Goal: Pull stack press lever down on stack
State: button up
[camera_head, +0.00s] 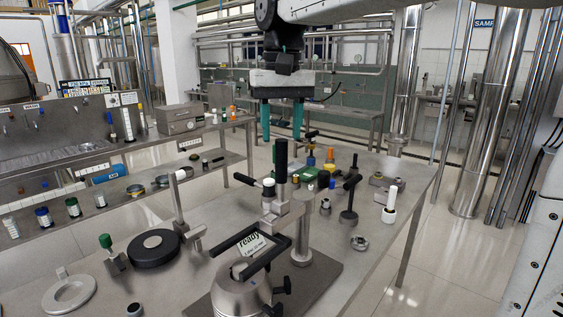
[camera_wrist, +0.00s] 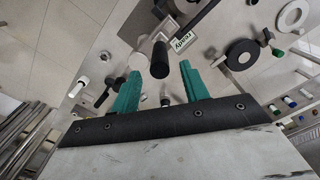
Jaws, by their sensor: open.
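The stack press has an upright lever with a black grip (camera_head: 281,165), rising from a metal head (camera_head: 285,212) on a post over a dark base plate. Below it, a metal stack housing (camera_head: 240,295) carries black bar handles and a "ready" sign (camera_head: 252,243). My gripper (camera_head: 282,138) is open and empty, teal fingers pointing down, with the grip's top just below the fingertips. In the wrist view, the black grip (camera_wrist: 160,60) appears between the spread fingertips (camera_wrist: 160,71), apparently untouched. The exact height gap is unclear.
A white-capped part (camera_head: 268,187) stands close left of the lever. A black disc (camera_head: 153,248) and a pale ring (camera_head: 69,294) lie left. A black-knobbed lever (camera_head: 350,190) and a white cylinder (camera_head: 390,203) stand right.

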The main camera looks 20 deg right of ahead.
aim_at(281, 178)
notch_tip(281, 178, down, 8)
jog(key=shift+r, duration=0.25)
grip_shut()
